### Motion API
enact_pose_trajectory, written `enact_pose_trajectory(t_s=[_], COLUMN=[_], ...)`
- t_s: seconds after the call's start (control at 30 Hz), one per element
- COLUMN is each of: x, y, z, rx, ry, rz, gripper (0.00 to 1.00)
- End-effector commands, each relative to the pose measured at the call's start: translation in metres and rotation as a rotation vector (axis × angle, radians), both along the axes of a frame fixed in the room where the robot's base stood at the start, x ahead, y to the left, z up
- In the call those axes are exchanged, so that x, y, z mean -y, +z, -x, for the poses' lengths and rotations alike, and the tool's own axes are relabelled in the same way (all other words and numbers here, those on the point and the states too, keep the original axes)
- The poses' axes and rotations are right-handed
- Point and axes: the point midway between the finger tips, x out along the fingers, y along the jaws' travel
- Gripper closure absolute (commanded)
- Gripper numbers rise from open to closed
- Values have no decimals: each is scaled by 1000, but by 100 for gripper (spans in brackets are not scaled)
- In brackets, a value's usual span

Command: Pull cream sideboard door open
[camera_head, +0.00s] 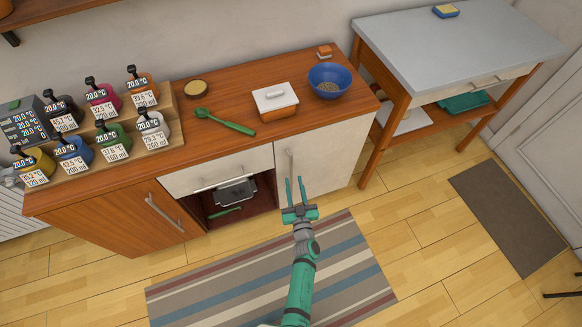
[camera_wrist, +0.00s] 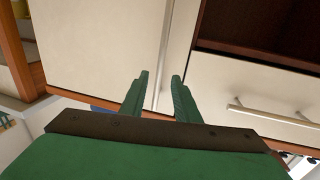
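The cream sideboard door (camera_head: 328,155) is at the right end of the wooden sideboard (camera_head: 205,141) and looks closed. Its upright bar handle (camera_head: 290,163) is near the door's left edge. My gripper (camera_head: 295,181) is in front of the door, at the lower part of the handle. In the wrist view the door (camera_wrist: 95,45) fills the left and middle. The handle (camera_wrist: 164,55) runs between the lines of my two green fingers (camera_wrist: 160,76). The fingers are apart, with a gap to the handle on each side. How deep they reach around it is unclear.
Left of the door are a cream drawer (camera_head: 215,173) and an open compartment holding a dark appliance (camera_head: 236,191). A striped rug (camera_head: 250,275) lies on the floor in front. A side table (camera_head: 450,50) stands to the right. A blue bowl (camera_head: 330,80) sits on top.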

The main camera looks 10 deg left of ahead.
Motion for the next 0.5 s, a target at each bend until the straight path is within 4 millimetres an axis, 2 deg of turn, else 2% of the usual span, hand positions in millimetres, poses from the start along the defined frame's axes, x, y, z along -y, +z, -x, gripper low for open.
enact_pose_trajectory(t_s=[0.1,0.3,0.5], x=[-7,-17,-24], y=[1,1,0], z=[-22,-53,-70], rx=[3,2,1], ry=[0,0,0], rz=[-1,-1,0], gripper=[71,71,71])
